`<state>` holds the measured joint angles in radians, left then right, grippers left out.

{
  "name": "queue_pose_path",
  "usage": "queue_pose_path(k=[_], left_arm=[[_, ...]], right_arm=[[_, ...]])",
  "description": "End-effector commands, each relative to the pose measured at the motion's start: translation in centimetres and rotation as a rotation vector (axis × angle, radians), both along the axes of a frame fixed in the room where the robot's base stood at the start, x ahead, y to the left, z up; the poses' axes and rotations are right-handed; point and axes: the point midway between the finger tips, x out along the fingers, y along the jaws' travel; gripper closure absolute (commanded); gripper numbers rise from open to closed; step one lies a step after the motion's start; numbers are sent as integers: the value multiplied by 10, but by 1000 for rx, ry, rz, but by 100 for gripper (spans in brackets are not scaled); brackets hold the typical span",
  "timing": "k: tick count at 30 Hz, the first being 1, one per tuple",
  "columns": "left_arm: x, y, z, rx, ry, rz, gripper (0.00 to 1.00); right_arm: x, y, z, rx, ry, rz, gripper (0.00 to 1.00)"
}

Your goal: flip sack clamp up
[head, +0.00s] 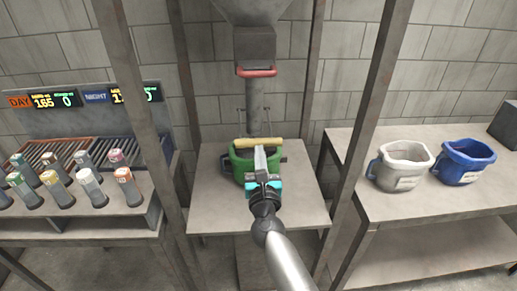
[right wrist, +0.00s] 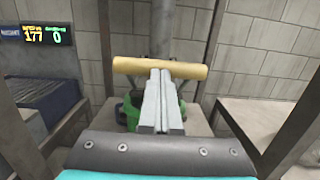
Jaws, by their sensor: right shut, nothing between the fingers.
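The yellow bar (head: 258,142), which looks like the sack clamp's handle, lies level below the hopper tube (head: 254,100). Thin grey rods show beside the tube above it. It also shows in the right wrist view (right wrist: 128,66), just past my fingertips. My right gripper (head: 261,152) is shut and empty. Its fingertips are at the middle of the bar, on its near side; I cannot tell whether they touch it. A green bucket (head: 238,165) stands on the table, partly hidden behind my gripper. My left gripper is not in view.
A red handle (head: 257,72) crosses the hopper's outlet above. Metal posts (head: 366,130) stand either side of the middle table (head: 215,215). A grey bucket (head: 403,158) and a blue bucket (head: 464,158) stand on the right bench. Several capped containers stand at left.

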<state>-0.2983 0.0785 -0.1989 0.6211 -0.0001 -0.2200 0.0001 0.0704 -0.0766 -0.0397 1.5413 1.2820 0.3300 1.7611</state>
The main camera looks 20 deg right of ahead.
Motion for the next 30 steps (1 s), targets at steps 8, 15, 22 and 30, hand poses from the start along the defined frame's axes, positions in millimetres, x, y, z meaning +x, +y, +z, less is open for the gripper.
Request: queue_pose_path(k=[8,15,22,30], left_arm=[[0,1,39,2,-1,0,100],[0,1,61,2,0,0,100],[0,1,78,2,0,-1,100],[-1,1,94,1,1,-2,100]], right_arm=[[4,-1,32,3,20,1,100],[10,-3,56,5,17,-1,100],[18,-6,79,6,18,-2,100],[28,-8,101,6,18,-2,100]])
